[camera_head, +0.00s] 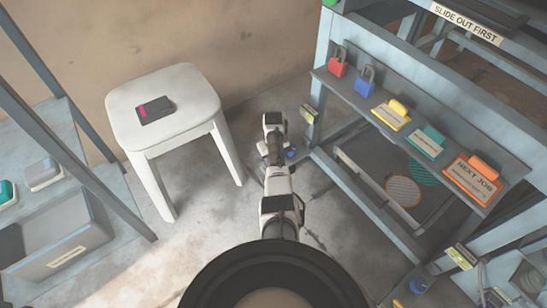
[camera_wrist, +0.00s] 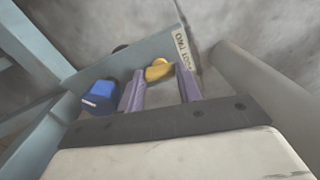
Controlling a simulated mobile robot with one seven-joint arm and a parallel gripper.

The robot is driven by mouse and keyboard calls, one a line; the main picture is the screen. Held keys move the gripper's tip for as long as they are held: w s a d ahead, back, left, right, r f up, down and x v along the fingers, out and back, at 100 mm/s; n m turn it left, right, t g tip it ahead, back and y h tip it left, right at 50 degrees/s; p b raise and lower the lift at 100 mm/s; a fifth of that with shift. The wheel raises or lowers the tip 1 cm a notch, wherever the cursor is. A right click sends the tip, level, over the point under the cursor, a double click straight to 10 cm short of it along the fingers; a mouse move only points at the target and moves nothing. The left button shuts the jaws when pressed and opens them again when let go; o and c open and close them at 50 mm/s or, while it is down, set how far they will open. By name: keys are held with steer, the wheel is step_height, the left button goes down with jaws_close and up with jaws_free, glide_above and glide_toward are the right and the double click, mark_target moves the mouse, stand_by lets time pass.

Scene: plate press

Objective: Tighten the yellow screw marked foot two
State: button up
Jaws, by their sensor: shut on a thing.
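The yellow screw (camera_wrist: 158,70) shows in the wrist view at the foot of a blue-grey frame post, beside a pale label (camera_wrist: 183,47) that appears to read FOOT TWO, seen upside down. My gripper (camera_wrist: 161,80) has its two purple-grey fingers on either side of the screw and is shut on it. The screw's lower part is hidden. In the head view my arm reaches down to the floor by the frame's near left leg, and the arm hides the yellow screw there.
A blue knob (camera_wrist: 98,97) sits just left of my fingers; it also shows in the head view (camera_head: 291,153). A white stool (camera_head: 170,130) stands left of my arm. The press frame (camera_head: 318,95) with padlocks and tags is on the right. A grey bin (camera_head: 62,245) is at lower left.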

steer(key=m+p, duration=0.1)
steer(key=m, duration=0.7)
steer(key=shift+p, duration=0.35)
steer(key=m, duration=0.3)
steer(key=shift+m, duration=2.3)
steer(key=o, duration=1)
